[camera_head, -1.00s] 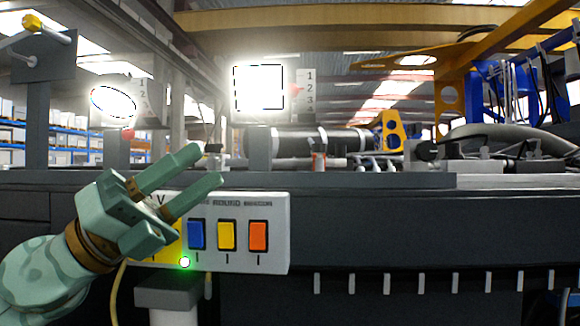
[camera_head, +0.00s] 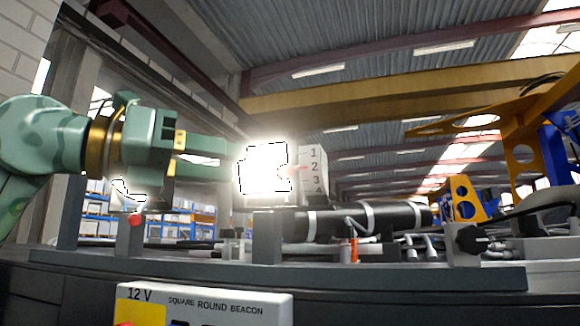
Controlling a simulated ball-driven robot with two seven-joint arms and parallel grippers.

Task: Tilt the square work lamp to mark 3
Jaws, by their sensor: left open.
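The square work lamp (camera_head: 265,168) is lit and glaring white, on a grey post left of its number plate. The plate (camera_head: 313,172) shows marks 1, 2, 3 and 4 from top to bottom. A reddish pointer (camera_head: 297,168) at the lamp's right edge sits about level with mark 2, blurred by glare. My left gripper (camera_head: 234,161) is open, its two fingers one above the other, pointing right with the tips at the lamp's left edge. I cannot tell whether they touch it. My right gripper is not in view.
The switch box (camera_head: 205,299), labelled 12 V, SQUARE, ROUND, BEACON, is at the bottom, its lower part cut off. The round lamp (camera_head: 128,192) is partly hidden below my left arm. A black cylinder (camera_head: 365,220) and hoses lie right of the lamp post.

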